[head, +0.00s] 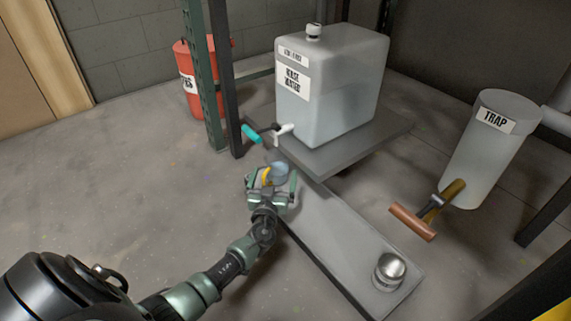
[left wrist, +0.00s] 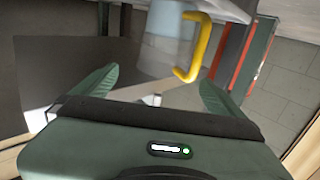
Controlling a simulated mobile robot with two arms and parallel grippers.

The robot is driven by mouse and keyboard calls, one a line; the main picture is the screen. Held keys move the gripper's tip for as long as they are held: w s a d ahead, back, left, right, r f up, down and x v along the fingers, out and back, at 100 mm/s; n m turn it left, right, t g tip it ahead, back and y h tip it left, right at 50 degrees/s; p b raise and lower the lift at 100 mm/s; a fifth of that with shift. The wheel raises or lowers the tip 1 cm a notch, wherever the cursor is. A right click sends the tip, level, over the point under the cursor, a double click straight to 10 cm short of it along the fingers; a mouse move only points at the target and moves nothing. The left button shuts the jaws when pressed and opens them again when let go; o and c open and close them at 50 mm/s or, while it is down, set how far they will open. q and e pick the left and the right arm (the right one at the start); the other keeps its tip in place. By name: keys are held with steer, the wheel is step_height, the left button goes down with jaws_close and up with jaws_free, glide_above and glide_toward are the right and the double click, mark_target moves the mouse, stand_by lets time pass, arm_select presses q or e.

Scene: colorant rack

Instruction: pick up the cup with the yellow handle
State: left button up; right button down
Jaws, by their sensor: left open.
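The cup (head: 279,171) is small and pale blue-grey with a yellow handle (head: 266,176). In the head view it is at the far end of my left arm, by the near corner of the shelf under the white tank. My left gripper (head: 272,181) is open around or just short of it. In the left wrist view the cup (left wrist: 163,50) shows ahead between the two green fingers (left wrist: 158,82), with its yellow handle toward the right finger. No finger clearly touches it. What supports the cup is hard to tell. My right gripper is not in view.
A white tank (head: 335,95) with a spigot (head: 280,131) stands on a grey shelf (head: 385,130). A low grey plank (head: 345,235) holds a metal jar (head: 389,270). A trap container (head: 490,150), a red cylinder (head: 190,85) and dark posts stand around. The left floor is clear.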

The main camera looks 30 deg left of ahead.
mark_target(275, 167)
arm_select(q)
steer(key=b+x, duration=0.1)
steer(key=x, duration=0.1)
steer(key=b+x, duration=0.1)
steer(key=x, duration=0.1)
steer(key=b+x, duration=0.1)
steer(key=x, duration=0.2)
steer(key=shift+a+f, duration=0.15)
steer(key=shift+a, duration=0.2)
steer(key=shift+w+a, duration=0.1)
steer(key=shift+w, duration=0.15)
steer(key=c, duration=1.5)
steer(key=shift+r, duration=0.25)
steer(key=s+a+p, duration=0.1)
steer(key=s+a, duration=0.1)
steer(key=s, duration=0.3)
steer(key=s+a+r+p, duration=0.1)
steer(key=s+a, duration=0.1)
steer(key=s, duration=0.4)
steer(key=s+a+p, duration=0.1)
steer(key=s+a, duration=0.2)
steer(key=s, duration=0.2)
steer(key=shift+s+r+p, duration=0.15)
steer(key=shift+s+p, duration=0.1)
steer(key=shift+p, duration=0.15)
